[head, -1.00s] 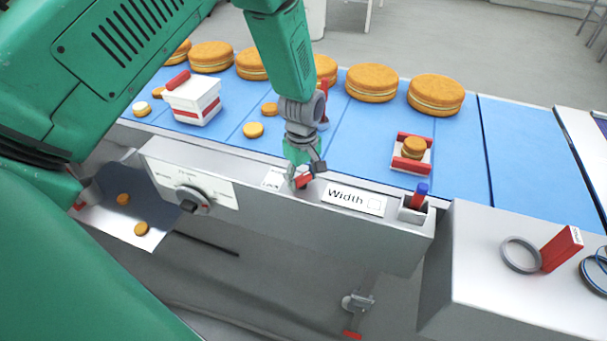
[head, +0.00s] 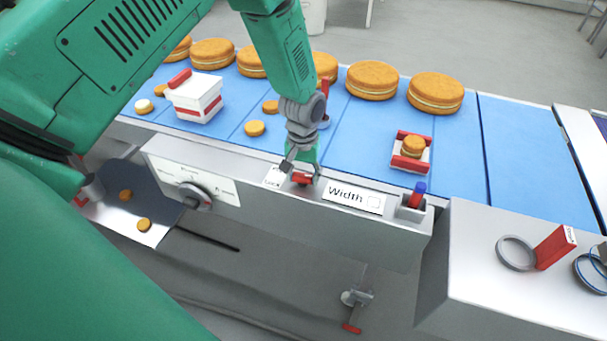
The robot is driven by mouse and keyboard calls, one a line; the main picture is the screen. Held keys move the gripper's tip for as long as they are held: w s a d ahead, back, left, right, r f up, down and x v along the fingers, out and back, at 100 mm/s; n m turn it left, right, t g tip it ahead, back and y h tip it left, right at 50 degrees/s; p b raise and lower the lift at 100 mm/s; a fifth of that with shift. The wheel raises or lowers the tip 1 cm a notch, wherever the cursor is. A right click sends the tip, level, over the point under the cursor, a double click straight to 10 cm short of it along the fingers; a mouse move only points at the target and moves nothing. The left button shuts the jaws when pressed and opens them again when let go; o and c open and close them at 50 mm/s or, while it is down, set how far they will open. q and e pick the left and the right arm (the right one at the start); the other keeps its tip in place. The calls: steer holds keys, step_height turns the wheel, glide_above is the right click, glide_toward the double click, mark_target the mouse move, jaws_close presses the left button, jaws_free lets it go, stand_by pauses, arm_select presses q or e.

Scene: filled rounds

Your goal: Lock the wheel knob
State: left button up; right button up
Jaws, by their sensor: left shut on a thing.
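A round grey dial knob (head: 196,196) sits on a white scale plate on the machine's front panel. To its right is a small label reading "Lock" (head: 272,178). Beside that label, a small red part (head: 302,180) shows at the panel's top edge. My left gripper (head: 300,172) points down over it and is shut on it; the fingers hide most of it. My right gripper is not in view.
Behind the panel, a blue conveyor (head: 360,130) carries several large round cakes, a white and red box (head: 195,98) and a small red holder (head: 411,160). A grey ring (head: 516,253) and red block (head: 556,247) lie on the right-hand housing.

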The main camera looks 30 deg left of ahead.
mark_target(303, 174)
arm_select(q)
steer(key=shift+w+a+r+m, duration=0.1)
steer(key=shift+w+r+m, duration=0.2)
steer(key=shift+m, duration=0.4)
steer(key=shift+f, duration=0.1)
steer(key=o, duration=0.9)
steer(key=shift+o, duration=1.3)
steer(key=shift+f, duration=0.15)
steer(key=shift+r, duration=0.2)
step_height(303, 174, up, 11)
steer(key=shift+r, duration=0.2)
